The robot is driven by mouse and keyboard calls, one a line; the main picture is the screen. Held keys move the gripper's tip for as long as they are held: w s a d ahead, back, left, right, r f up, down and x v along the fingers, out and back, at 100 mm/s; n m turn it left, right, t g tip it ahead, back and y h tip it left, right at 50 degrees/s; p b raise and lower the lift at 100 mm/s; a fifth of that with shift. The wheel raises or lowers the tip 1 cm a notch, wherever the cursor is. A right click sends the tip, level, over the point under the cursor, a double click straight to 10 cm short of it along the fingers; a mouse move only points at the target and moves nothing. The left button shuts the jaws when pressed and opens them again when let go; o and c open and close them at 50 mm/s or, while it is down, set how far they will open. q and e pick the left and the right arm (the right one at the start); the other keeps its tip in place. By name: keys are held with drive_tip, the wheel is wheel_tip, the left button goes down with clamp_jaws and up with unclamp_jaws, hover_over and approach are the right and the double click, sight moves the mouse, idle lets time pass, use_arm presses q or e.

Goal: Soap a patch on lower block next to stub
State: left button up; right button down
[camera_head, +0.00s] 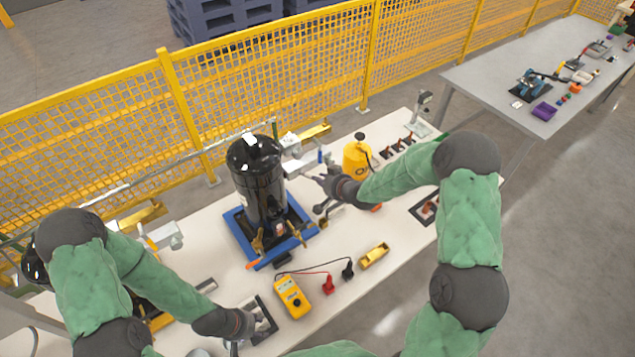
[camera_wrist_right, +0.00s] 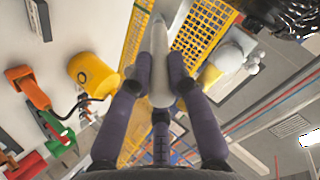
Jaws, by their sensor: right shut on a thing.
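The black compressor (camera_head: 262,185) stands upright on a blue pallet (camera_head: 240,222) in the head view. Brass fittings (camera_head: 258,243) show at its base. Pale fittings (camera_head: 300,160) sit behind it on the right; I cannot tell which part is the lower block or the stub. My right gripper (camera_head: 322,184) is beside the compressor on its right. In the right wrist view its fingers (camera_wrist_right: 158,85) are shut on a slender pale grey object (camera_wrist_right: 159,60). My left gripper (camera_head: 246,323) is low at the table's front, by a black-framed holder (camera_head: 266,330); its fingers are unclear.
A yellow canister (camera_head: 357,158) stands right of the right gripper. A yellow meter (camera_head: 292,297) with red and black leads and a brass-coloured tray (camera_head: 374,256) lie in front. A yellow mesh fence (camera_head: 270,75) runs behind the table. A second table (camera_head: 500,75) stands far right.

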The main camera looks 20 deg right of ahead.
drive_tip(key=shift+w+d+p, duration=0.2)
drive_tip(key=shift+w+d, duration=0.15)
drive_tip(key=shift+d, duration=0.45)
drive_tip(key=shift+w+d+p, duration=0.15)
drive_tip(key=shift+w+d, duration=0.15)
drive_tip(key=shift+d, duration=0.45)
drive_tip(key=s+a+b, duration=0.2)
drive_tip(key=a+b, duration=0.1)
drive_tip(key=a, duration=0.3)
drive_tip(key=shift+s+a+b, duration=0.15)
drive_tip(key=shift+a+b, duration=0.05)
drive_tip(key=shift+b, duration=0.2)
drive_tip(key=s+d, duration=0.2)
drive_tip(key=s, duration=0.3)
drive_tip(key=shift+s, duration=0.35)
